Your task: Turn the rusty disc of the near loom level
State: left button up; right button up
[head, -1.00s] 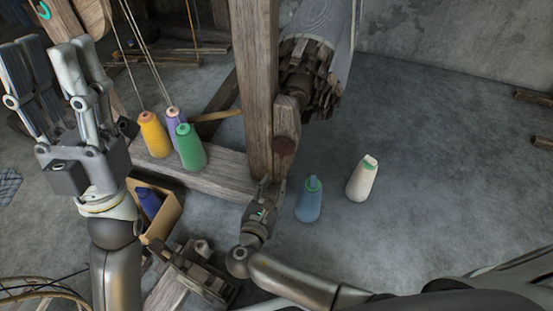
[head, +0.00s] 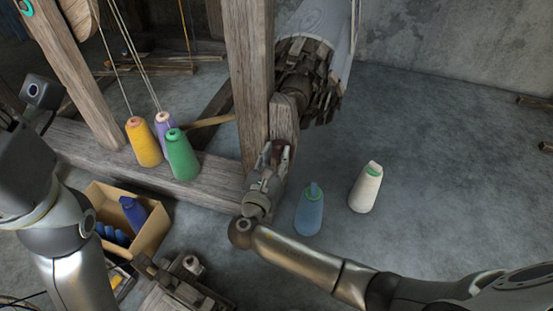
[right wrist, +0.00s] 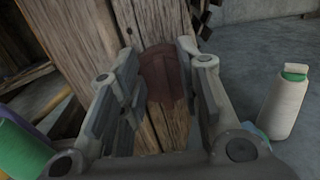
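The rusty disc (right wrist: 163,73) is dark reddish-brown and sits on a wooden beam of the near loom (head: 250,80). In the right wrist view it lies straight ahead between my fingertips. In the head view the disc (head: 284,151) shows only in part beside the fingers. My right gripper (head: 272,155) is open, with one finger on each side of the disc; I cannot tell whether they touch it. My left gripper is at the left edge of the head view, its palm (head: 25,165) in view and its fingers mostly cut off.
Yellow (head: 144,143), purple (head: 163,126) and green (head: 181,155) yarn cones stand on the lower beam. Blue (head: 309,212) and white (head: 366,188) cones stand on the floor at right. A cardboard box (head: 152,237) holds blue cones. The floor further right is clear.

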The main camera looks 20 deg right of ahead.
jog(key=shift+w+d, duration=0.25)
jog(key=shift+w, duration=0.05)
jog(key=shift+c, duration=0.2)
grip_shut()
